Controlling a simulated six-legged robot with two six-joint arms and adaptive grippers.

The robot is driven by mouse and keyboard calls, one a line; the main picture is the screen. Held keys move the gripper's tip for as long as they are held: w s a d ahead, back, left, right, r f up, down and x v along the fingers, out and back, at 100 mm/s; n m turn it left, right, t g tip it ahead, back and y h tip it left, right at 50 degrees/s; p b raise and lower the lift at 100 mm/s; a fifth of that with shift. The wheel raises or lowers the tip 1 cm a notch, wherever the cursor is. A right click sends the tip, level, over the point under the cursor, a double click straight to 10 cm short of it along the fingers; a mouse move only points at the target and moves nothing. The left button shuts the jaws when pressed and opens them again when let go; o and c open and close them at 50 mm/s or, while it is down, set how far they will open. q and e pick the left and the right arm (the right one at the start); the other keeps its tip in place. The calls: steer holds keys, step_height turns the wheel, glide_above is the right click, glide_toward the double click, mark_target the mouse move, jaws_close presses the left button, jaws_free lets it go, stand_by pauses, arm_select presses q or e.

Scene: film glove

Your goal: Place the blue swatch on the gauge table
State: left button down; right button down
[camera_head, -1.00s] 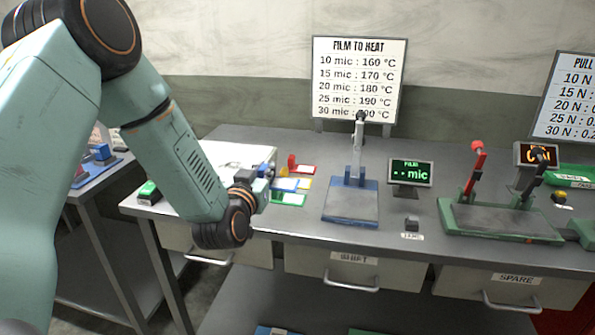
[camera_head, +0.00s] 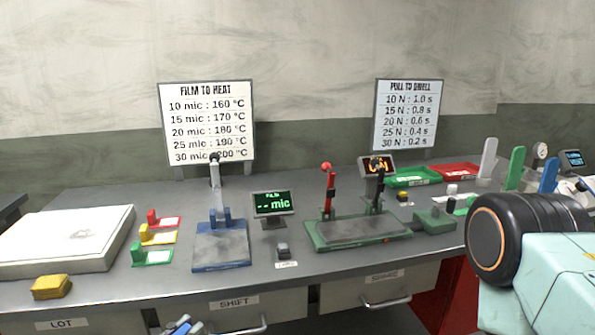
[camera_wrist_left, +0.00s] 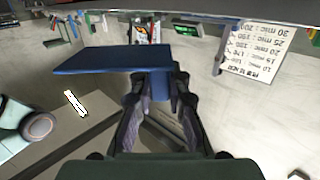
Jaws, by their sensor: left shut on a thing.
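My left gripper (camera_wrist_left: 160,92) is shut on the tab of the blue swatch (camera_wrist_left: 108,60), whose flat blue plate sticks out to the left in the left wrist view. In the head view only the tip of this gripper (camera_head: 190,328) and a bit of blue show at the bottom edge, in front of the drawers. The gauge table (camera_head: 221,251) is a blue-edged plate with a grey top and an upright post, and nothing lies on it. The held swatch is apart from it, nearer to me and lower in the picture. My right gripper is not visible.
Red (camera_head: 165,221), yellow (camera_head: 158,237) and green (camera_head: 152,256) swatches lie left of the gauge table. A film display (camera_head: 272,204) and a small button block (camera_head: 283,250) stand to its right, then a green lever press (camera_head: 360,233). My arm covers the right edge.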

arm_select(q)
steer(key=shift+s+d+f, duration=0.1)
steer(key=shift+s+f, duration=0.4)
steer(key=shift+f, duration=0.2)
steer(key=shift+s+f, duration=0.2)
steer(key=shift+f, duration=0.55)
steer(key=shift+s, duration=0.1)
steer(key=shift+s+f, duration=0.1)
steer(key=shift+f, duration=0.25)
